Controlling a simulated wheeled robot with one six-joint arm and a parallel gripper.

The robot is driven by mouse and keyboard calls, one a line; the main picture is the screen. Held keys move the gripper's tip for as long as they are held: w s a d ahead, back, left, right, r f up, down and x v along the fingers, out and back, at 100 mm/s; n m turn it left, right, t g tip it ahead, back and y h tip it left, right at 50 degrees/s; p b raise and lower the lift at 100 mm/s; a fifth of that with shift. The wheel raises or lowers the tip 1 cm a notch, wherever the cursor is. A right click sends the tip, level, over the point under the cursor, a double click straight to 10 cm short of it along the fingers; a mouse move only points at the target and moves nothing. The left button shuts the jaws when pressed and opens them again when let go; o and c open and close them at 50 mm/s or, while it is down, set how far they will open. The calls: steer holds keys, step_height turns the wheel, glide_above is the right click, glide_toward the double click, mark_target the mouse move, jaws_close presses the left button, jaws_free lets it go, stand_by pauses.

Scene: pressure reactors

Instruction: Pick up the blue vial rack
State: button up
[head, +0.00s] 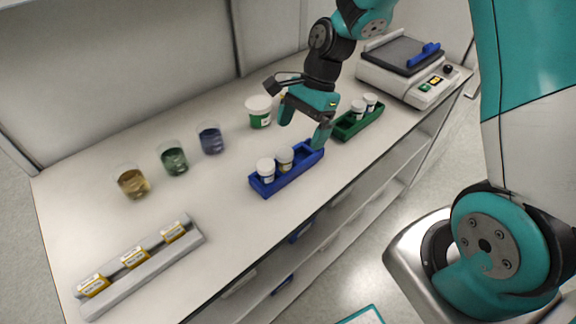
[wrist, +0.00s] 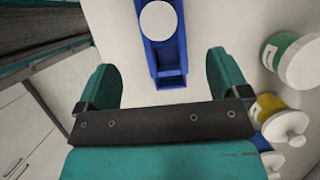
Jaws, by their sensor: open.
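The blue vial rack (head: 288,178) stands on the white bench in the head view, with two white-capped vials in its near-left part. In the wrist view the blue rack (wrist: 167,60) runs up from the middle to the top edge, with one white cap showing in it. My gripper (head: 304,132) is open and empty above the rack's far-right end. In the wrist view its two fingers (wrist: 163,82) are spread wide, one to each side of the rack's line, with the rack's end just ahead of the palm. The fingers' exact height over the rack is hard to tell.
A green rack (head: 349,127) with two vials stands close on the right. A white jar with a green label (head: 258,112) stands behind. Several beakers (head: 173,159) and a grey holder with yellow-labelled items (head: 140,266) are left. A scale-like device (head: 400,72) is far right.

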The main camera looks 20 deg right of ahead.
mark_target(289, 159)
steer(key=x, duration=0.8)
steer(key=shift+w+f+p, duration=0.15)
steer(key=shift+f+p, duration=0.05)
steer(key=shift+p, duration=0.2)
steer(key=c, duration=1)
steer(key=shift+c, duration=0.4)
steer(key=shift+r, duration=0.15)
